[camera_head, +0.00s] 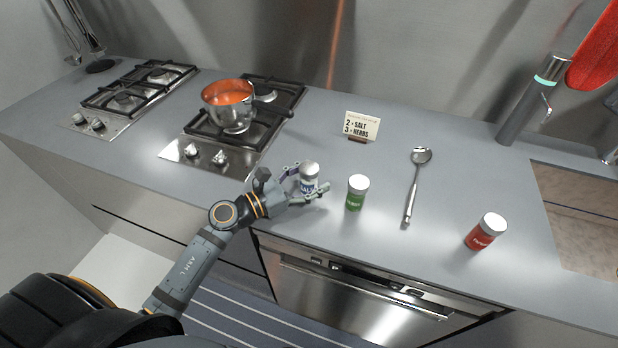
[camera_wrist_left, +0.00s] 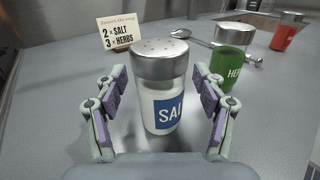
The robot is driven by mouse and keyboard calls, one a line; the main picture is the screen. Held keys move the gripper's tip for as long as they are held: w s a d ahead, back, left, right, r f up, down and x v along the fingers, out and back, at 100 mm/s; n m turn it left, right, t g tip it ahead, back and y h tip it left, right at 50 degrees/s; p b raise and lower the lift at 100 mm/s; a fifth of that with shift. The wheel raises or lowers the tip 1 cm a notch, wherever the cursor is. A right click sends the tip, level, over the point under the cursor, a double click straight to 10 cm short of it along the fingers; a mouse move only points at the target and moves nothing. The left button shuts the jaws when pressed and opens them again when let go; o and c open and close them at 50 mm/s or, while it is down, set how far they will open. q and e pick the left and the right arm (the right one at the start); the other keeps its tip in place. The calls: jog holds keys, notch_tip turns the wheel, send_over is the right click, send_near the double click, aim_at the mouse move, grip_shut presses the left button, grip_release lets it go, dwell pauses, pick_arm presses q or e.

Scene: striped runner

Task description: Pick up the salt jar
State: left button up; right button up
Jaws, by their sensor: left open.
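The salt jar (camera_head: 309,178) stands upright on the grey counter, with a silver perforated lid and a blue and white label. In the left wrist view the salt jar (camera_wrist_left: 163,88) fills the middle, its label partly reading "SAL". My left gripper (camera_head: 309,188) is open, with one finger on each side of the jar. In the left wrist view the fingers of my left gripper (camera_wrist_left: 160,100) show gaps to the jar on both sides. My right gripper is not in view.
A green herbs jar (camera_head: 356,193) stands close to the right of the salt jar. A spoon (camera_head: 413,187), a red jar (camera_head: 486,232) and a sink (camera_head: 580,215) lie further right. A recipe card (camera_head: 361,126) stands behind. A pot (camera_head: 229,106) sits on the stove (camera_head: 215,150) at left.

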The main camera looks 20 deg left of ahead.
aim_at(310, 169)
pick_arm(q)
jog(key=shift+c, duration=0.5)
jog(key=c, duration=1.2)
jog(key=shift+r, duration=0.1)
jog(key=shift+c, duration=0.2)
jog(key=shift+r+p, duration=0.25)
jog(key=shift+p, duration=0.05)
jog(key=r+p, duration=0.2)
jog(key=s+r+p, duration=0.1)
jog(key=r+p, duration=0.1)
jog(key=shift+r, duration=0.2)
jog(key=s+d+r+p, duration=0.2)
jog(key=s+r+p, duration=0.4)
jog(key=s, duration=0.7)
jog(key=shift+d+r, duration=0.2)
jog(key=shift+r, duration=0.8)
